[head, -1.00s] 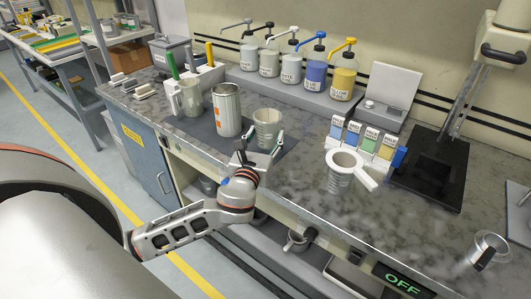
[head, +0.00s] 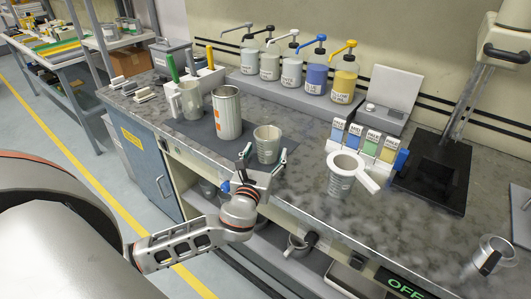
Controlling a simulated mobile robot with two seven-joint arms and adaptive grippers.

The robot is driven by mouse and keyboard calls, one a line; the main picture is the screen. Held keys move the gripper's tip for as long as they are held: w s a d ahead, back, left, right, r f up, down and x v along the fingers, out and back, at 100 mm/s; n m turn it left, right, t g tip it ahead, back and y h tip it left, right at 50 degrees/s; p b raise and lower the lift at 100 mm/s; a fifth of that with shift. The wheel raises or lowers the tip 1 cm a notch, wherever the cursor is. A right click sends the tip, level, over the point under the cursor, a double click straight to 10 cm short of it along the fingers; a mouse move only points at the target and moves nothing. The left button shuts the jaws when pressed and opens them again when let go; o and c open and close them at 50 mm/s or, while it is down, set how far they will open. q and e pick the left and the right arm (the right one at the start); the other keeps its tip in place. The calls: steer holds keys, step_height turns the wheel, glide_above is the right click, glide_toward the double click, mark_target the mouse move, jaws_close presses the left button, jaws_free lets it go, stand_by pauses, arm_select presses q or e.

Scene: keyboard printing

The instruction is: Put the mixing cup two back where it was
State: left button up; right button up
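A grey mixing cup (head: 267,145) stands upright between the fingers of my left gripper (head: 264,153), near the front edge of the counter. The fingers appear shut on the cup's lower part, though the contact is partly hidden. I cannot tell whether the cup's base touches the counter or mat. No label shows which cup is number two. Another grey cup with a handle (head: 188,101) stands at the left of the dark mat (head: 200,131). A third cup (head: 340,184) stands to the right under a white strainer (head: 346,163). My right gripper is not in view.
A metal can (head: 227,113) stands on the mat, left of the held cup. Pump bottles (head: 317,77) line the back shelf. Small labelled packs (head: 370,141) stand behind the strainer. A clear container (head: 489,256) is at far right. Counter between gripper and strainer is clear.

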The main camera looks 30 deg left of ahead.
arm_select(q)
steer(key=shift+r, duration=0.1)
steer(key=shift+s, duration=0.15)
steer(key=v, duration=1.1)
steer(key=shift+s+r, duration=0.2)
steer(key=shift+s, duration=0.15)
steer(key=shift+d, duration=0.15)
steer(key=s+a+f+n+g+h, duration=0.15)
steer(key=s+f+n+g, duration=0.5)
steer(key=n, duration=0.65)
steer(key=s+a+f+n+g, duration=0.2)
steer(key=s+f+n+g, duration=0.2)
steer(key=s+f+n, duration=0.65)
steer(key=w+d+f+n+t+h, duration=0.1)
steer(key=d+f+n+t+h, duration=0.1)
steer(key=d+f, duration=0.3)
steer(key=w+d+f+n+t+h, duration=0.2)
steer(key=d+f+h, duration=0.2)
steer(key=d, duration=0.7)
steer(key=shift+w+f+h, duration=0.3)
steer(key=shift+f+h, duration=0.05)
steer(key=shift+f, duration=0.7)
